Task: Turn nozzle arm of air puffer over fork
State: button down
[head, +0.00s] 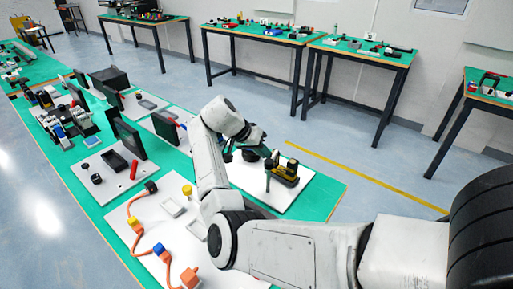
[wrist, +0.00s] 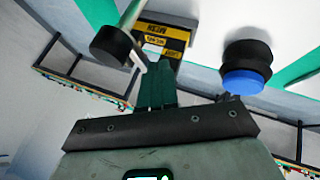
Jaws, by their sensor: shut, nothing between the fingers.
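My gripper (wrist: 157,72) is shut and empty, with its green fingers together in the wrist view. A black round cap (wrist: 110,46) on a grey post stands just left of the fingertips, with a thin pale rod (wrist: 137,60) beside the fingers. This may be the air puffer and its nozzle arm; I cannot tell if the fingers touch it. A yellow and black block (wrist: 165,40) with lettering lies beyond the fingertips. It also shows in the head view (head: 286,173), beside a dark upright post (head: 268,180). I cannot make out the fork.
A blue and black knob (wrist: 245,68) is right of the fingers. In the head view, a white board (head: 302,202) carries the block. An orange cable (head: 135,230) and black upright panels (head: 128,136) are to the left on the green bench (head: 325,190). Open floor lies beyond the bench.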

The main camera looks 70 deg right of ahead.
dwell(0.3)
jog(key=shift+s+d+p, duration=0.35)
jog(key=shift+s, duration=0.15)
jog(key=shift+w, duration=0.1)
